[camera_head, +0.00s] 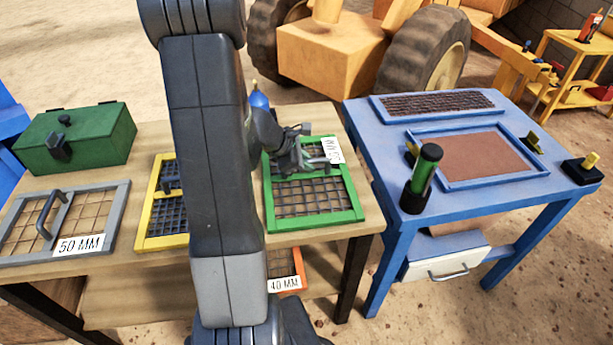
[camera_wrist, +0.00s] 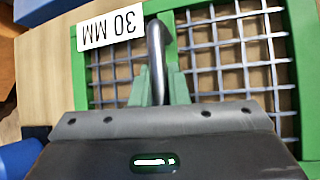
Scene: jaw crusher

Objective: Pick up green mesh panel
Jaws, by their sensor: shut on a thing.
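The green mesh panel (camera_head: 318,220) is at the right end of the wooden bench, with a grey wire grid and a white "30 MM" label (camera_head: 333,150). It looks flat on the bench top; I cannot tell any small gap beneath it. In the wrist view, its green frame (camera_wrist: 303,50) fills much of the picture. My gripper (camera_head: 314,165) is over the panel's middle. In the wrist view, its fingers (camera_wrist: 160,88) are shut on the panel's grey handle (camera_wrist: 156,52), one on each side. My arm hides part of the panel's left side in the head view.
A yellow mesh panel (camera_head: 163,243), a grey 50 MM panel (camera_head: 122,215) and a green box (camera_head: 75,140) are on the bench (camera_head: 200,268). An orange 40 MM panel (camera_head: 297,270) is below. A blue table (camera_head: 440,222) with framed trays and a green cylinder (camera_head: 424,170) stands right.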

